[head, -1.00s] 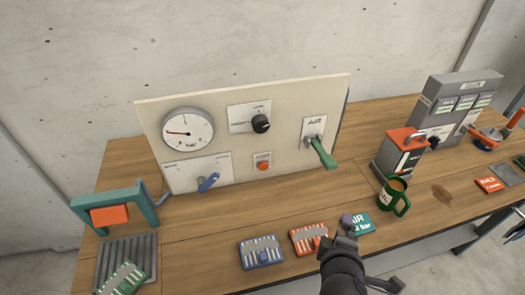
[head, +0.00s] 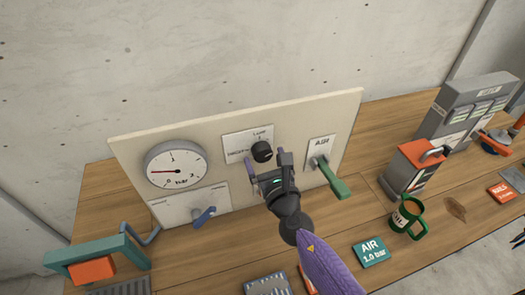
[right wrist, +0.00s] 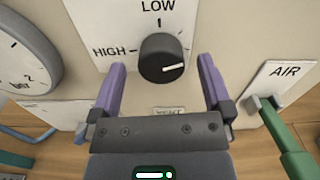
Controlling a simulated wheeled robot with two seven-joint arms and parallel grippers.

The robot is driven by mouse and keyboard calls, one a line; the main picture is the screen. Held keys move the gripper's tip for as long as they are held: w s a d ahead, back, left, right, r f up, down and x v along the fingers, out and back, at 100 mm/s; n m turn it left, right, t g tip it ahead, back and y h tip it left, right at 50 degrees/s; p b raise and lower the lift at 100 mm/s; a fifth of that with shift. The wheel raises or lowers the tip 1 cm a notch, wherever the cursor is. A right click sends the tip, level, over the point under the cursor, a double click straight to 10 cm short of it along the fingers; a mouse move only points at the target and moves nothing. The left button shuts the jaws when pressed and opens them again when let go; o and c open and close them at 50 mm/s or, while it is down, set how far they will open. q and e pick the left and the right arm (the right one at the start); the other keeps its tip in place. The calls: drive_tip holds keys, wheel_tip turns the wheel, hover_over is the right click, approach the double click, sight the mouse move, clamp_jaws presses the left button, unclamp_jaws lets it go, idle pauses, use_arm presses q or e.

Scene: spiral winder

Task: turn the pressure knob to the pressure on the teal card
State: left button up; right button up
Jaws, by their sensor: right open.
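The black pressure knob (head: 262,152) sits on the upright cream panel (head: 222,122). In the head view the right gripper (head: 268,168) is just below the knob. The teal card (head: 371,252) on the table reads AIR 1.0 bar. The round gauge (head: 175,165) has its needle pointing left. My left gripper is not in view.
A green AIR lever (head: 335,182) sticks out right of the knob. A blue lever (head: 204,216) is below the gauge. A green mug (head: 406,216) and a red-topped grey box (head: 415,165) stand to the right.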

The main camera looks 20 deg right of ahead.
drive_tip(key=shift+w, duration=1.05)
drive_tip(key=c, duration=1.3)
